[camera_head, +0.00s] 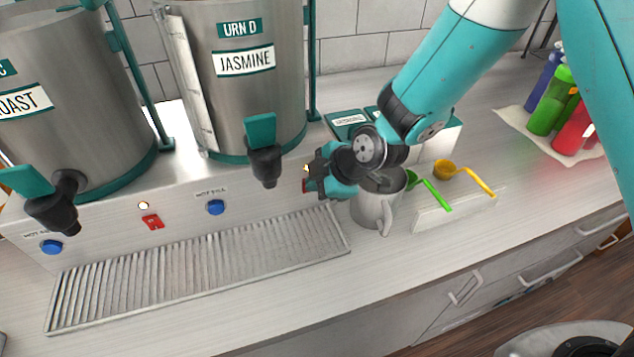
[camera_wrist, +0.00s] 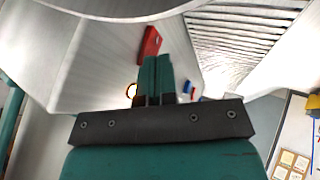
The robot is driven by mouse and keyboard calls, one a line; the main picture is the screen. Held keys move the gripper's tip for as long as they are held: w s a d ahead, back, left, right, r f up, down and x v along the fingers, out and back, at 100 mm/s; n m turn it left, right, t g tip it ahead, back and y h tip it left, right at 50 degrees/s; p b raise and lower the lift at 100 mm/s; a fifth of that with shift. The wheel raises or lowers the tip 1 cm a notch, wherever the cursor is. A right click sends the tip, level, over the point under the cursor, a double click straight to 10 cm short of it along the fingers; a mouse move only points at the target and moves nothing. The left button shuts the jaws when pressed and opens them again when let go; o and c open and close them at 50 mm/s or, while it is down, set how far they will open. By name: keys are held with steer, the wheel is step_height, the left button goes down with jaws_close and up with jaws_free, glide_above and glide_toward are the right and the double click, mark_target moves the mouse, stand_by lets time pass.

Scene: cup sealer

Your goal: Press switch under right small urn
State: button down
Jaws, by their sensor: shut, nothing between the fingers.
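The right urn (camera_head: 245,75) is steel with "URN D" and "JASMINE" labels and a black tap with a teal handle. Below and right of it on the front panel, a red switch (camera_head: 305,186) is mostly covered by my gripper (camera_head: 312,179). A small lit lamp (camera_head: 306,168) is just above the switch. In the wrist view, the red switch (camera_wrist: 150,42) lies just beyond the tips of my gripper (camera_wrist: 156,60), with the lamp (camera_wrist: 131,92) beside them. The fingers are shut and empty. I cannot tell whether they touch the switch.
Another red switch (camera_head: 152,222) and blue buttons (camera_head: 215,207) sit on the panel to the left. A slatted drip tray (camera_head: 200,268) lies in front. A metal pitcher (camera_head: 375,208) stands close under my wrist. Green and yellow scoops (camera_head: 447,170) and coloured bottles (camera_head: 565,105) are to the right.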

steer(key=shift+w+r, duration=0.1)
steer(key=shift+w, duration=0.1)
steer(key=shift+r, duration=0.15)
steer(key=shift+r+p, duration=0.35)
steer(key=shift+r, duration=0.3)
steer(key=s+b+v, duration=0.1)
steer(key=b+v, duration=0.2)
steer(key=v, duration=0.9)
steer(key=shift+a+b, duration=0.3)
steer(key=shift+b, duration=0.05)
